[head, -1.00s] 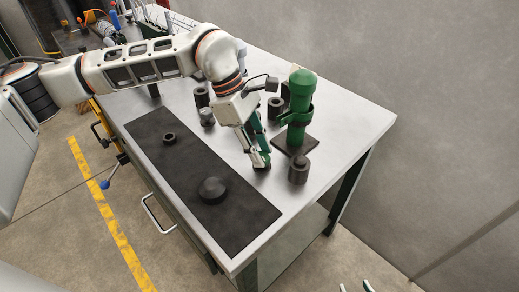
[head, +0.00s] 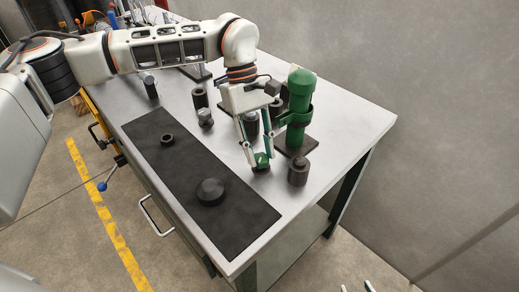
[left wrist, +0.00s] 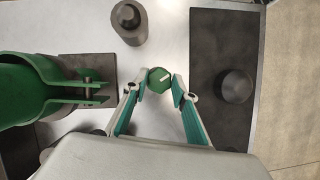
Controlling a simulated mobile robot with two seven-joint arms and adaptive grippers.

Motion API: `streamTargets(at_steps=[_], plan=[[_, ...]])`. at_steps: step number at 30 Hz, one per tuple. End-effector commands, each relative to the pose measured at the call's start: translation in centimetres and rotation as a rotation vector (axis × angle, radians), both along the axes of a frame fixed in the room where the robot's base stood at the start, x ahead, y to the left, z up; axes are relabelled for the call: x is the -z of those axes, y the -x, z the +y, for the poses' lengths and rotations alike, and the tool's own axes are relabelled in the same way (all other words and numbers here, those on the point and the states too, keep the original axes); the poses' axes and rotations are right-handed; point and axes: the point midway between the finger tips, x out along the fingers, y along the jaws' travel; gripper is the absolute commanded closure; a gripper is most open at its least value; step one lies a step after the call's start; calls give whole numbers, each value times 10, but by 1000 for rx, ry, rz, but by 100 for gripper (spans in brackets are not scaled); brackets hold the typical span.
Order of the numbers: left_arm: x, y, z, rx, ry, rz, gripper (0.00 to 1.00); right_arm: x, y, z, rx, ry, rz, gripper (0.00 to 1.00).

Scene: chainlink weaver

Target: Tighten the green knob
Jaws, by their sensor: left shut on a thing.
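The green knob (left wrist: 159,80), a small rounded piece with a white line on top, is between the fingertips of my left gripper (left wrist: 160,84) in the left wrist view. My left gripper is shut on it. In the head view the knob (head: 261,161) sits low at the table top, with my left gripper (head: 259,157) reaching down from above. What lies under the knob is hidden. Two fingertips of my right gripper (head: 355,287) show apart at the bottom edge of the head view, with nothing seen between them.
A green clamp stand (head: 299,100) with a cylinder stands just right of my left gripper. A dark stepped cylinder (head: 298,171) is close by. A black mat (head: 235,222) holds a dark round piece (head: 210,192) and a small nut (head: 167,140). Several dark cylinders stand behind.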

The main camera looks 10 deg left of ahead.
Motion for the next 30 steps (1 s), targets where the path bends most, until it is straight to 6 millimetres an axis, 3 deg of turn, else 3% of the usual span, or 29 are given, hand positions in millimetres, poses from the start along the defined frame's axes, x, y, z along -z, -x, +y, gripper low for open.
streamTargets(at_steps=[14,15,16,30], plan=[[0,-1,0,13,0,-3,95,1,1,0,-1,1,2,61],[0,-1,0,13,0,-3,65,1,2,0,0,1,4,61],[0,-1,0,13,0,-3,58,1,3,0,-1,1,5,61],[0,0,0,13,0,-1,56,2,3,0,-4,1,5,61]])
